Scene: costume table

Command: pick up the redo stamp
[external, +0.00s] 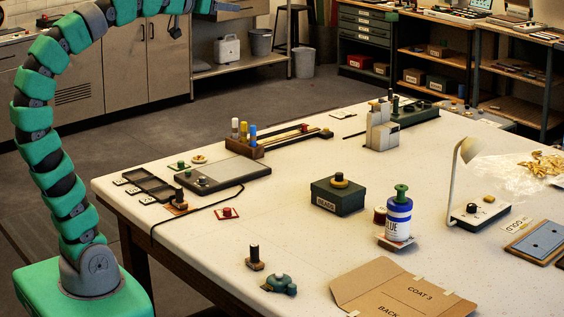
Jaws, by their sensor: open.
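Two upright dark-handled stamps show on the white table. One stamp (254,258) stands near the front edge, left of the flattened cardboard. The other stamp (179,199) stands on a small orange-brown base beside the black trays at the left. No lettering is legible on either, so I cannot tell which is the redo stamp. My arm rises at the left and bends over along the top edge. My gripper (228,7) is at the top edge, partly cut off, open, far above and away from both stamps. I see nothing held.
A dark green box (338,197), a blue-and-white glue bottle (398,218) and a lamp (455,185) stand mid-table. A small teal object (279,284) is close to the front stamp. A black cable (198,211) runs past the left stamp.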

